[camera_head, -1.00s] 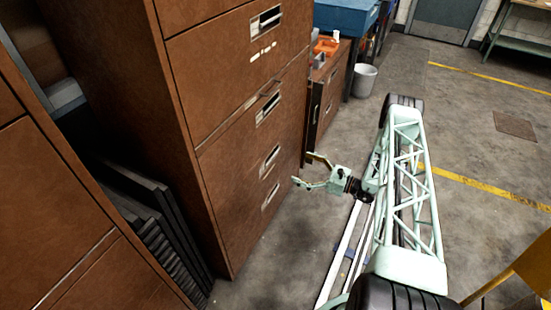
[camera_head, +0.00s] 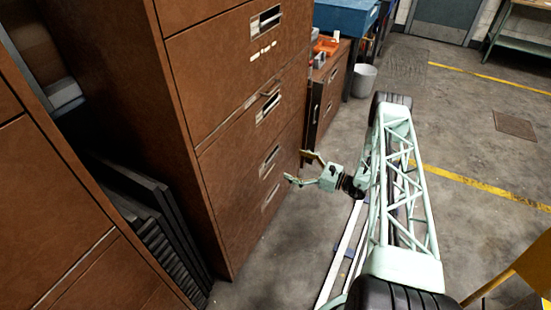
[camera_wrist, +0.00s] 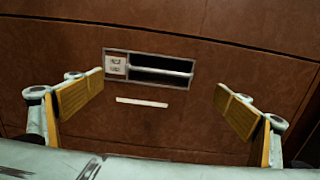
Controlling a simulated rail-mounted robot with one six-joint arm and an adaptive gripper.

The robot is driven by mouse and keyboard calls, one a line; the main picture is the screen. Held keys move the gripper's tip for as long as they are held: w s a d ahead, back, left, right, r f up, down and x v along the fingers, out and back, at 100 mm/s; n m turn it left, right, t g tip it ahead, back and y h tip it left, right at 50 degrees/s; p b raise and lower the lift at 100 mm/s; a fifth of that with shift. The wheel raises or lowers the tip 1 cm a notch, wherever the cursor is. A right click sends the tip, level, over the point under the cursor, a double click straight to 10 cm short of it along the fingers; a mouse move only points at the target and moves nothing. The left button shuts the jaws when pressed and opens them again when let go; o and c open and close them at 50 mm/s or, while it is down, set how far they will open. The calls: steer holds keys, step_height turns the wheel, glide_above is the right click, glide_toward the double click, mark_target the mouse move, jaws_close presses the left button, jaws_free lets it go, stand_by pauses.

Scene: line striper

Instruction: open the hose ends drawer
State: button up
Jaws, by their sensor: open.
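A tall brown cabinet (camera_head: 225,90) stands at left centre in the head view, with several drawers carrying recessed metal handles. Its lower front has two handles close together, an upper one (camera_head: 270,160) and a lower one (camera_head: 270,196). My gripper (camera_head: 298,169) is open and empty, just right of the cabinet front at about the height of these two handles. In the wrist view a recessed bar handle (camera_wrist: 150,68) with a small label plate and a pale strip below lies between and beyond my open fingers (camera_wrist: 160,102). I cannot read which drawer is the hose ends drawer. All visible drawers look shut.
Another brown cabinet (camera_head: 50,210) fills the left edge, with dark flat panels (camera_head: 150,215) in the gap. A low cabinet (camera_head: 328,90) with orange items and a grey bin (camera_head: 364,77) stand behind. The concrete floor to the right is open.

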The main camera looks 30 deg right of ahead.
mark_target(273, 156)
steer(key=shift+b+x, duration=0.4)
steer(key=shift+x, duration=4.5)
steer(key=shift+c, duration=0.4)
steer(key=shift+a, duration=0.1)
steer(key=c, duration=1.1)
